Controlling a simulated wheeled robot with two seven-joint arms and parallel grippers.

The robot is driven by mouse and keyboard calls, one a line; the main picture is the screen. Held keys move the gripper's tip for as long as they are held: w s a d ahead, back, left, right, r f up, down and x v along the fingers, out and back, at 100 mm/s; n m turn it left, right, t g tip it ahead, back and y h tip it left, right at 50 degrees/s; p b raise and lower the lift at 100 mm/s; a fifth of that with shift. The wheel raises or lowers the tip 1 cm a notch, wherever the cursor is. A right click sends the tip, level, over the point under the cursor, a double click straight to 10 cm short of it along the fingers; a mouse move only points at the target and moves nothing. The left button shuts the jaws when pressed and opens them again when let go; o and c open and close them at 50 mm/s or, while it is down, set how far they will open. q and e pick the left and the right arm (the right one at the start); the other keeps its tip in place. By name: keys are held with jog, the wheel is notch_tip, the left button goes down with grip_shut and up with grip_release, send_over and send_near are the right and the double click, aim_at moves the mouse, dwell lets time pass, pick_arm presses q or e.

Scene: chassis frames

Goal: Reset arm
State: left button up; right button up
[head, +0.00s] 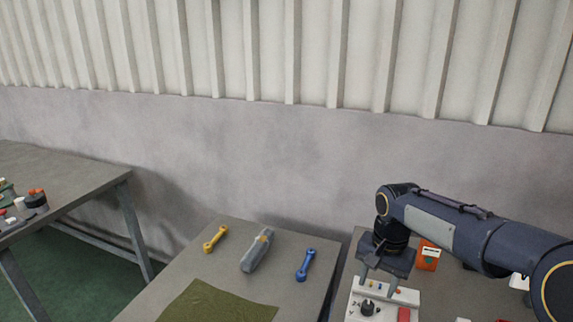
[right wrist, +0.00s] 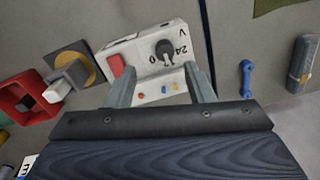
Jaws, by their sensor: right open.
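My right gripper (head: 378,279) is open and points down above a white control box (head: 356,297) on the right-hand table. The right wrist view shows the gripper's two fingers (right wrist: 160,88) spread apart, with the box (right wrist: 128,50) between and beyond them. The box carries a black rotary knob (right wrist: 165,49), a red block or switch (right wrist: 115,65), small coloured lamps and the marks "24", "0" and "V". I see nothing held between the fingers. Whether the fingers touch the box I cannot tell. My left gripper is not in view.
The middle table (head: 165,300) holds a yellow wrench (head: 215,239), a grey tool (head: 257,250), a blue wrench (head: 305,265) and a green cloth (head: 220,304). An orange box (head: 428,256) stands behind my right gripper. A red frame-like part (right wrist: 25,97) lies beside the control box. Another table (head: 60,180) is at left.

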jog(key=s+a+n+t+y, duration=0.1)
jog(key=s+n+t, duration=0.1)
jog(key=s, duration=1)
jog(key=s+a+n+t+y, duration=0.2)
jog(key=s+n+t, duration=0.1)
jog(key=s, duration=0.9)
jog(key=shift+a+f+n+t, duration=0.25)
jog(key=shift+n+t, duration=0.05)
jog(key=shift+n, duration=0.3)
